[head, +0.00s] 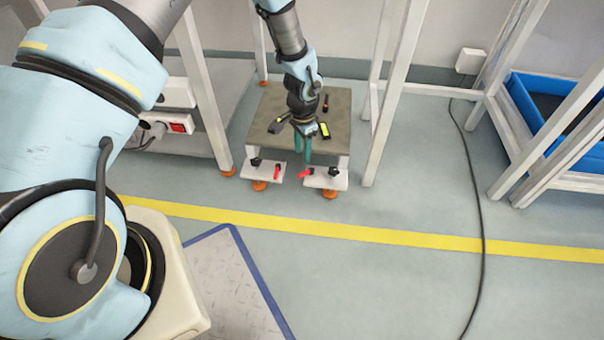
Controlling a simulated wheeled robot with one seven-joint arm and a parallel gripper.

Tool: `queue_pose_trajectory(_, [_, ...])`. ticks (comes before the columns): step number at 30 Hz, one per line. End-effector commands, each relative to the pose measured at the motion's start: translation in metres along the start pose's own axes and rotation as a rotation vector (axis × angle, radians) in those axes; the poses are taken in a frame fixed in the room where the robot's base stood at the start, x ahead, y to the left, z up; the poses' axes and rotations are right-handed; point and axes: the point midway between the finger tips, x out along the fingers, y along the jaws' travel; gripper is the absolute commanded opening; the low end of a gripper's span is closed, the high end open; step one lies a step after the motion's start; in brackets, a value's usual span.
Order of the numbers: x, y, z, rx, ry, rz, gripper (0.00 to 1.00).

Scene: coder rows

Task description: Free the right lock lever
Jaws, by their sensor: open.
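A low stand with a grey-brown top (262,128) stands between two white frames. White plates jut from its front. The left plate carries a red lever (277,172). The right plate carries the right red lock lever (305,173), which lies slanted and points inward to the left. My gripper (303,160) hangs over the front edge of the stand, with its teal fingers pointing down. It is open and looks empty. The fingertips are close above and behind the right lever; I cannot tell whether they touch it.
A dark and yellow item (324,130) and a small dark item (326,103) show at the stand top. A white frame post (396,95) rises close on the right. A black cable (478,200) crosses the floor. The floor in front of the stand is clear.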

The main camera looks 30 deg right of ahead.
Motion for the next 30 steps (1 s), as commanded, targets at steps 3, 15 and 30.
queue_pose_trajectory(3, [0.027,0.001,0.002,0.000,-0.004,0.002,0.45])
queue_pose_trajectory(15, [0.086,0.000,0.001,-0.001,-0.002,0.001,0.45])
queue_pose_trajectory(30, [0.091,0.000,0.001,-0.001,-0.002,0.001,0.35])
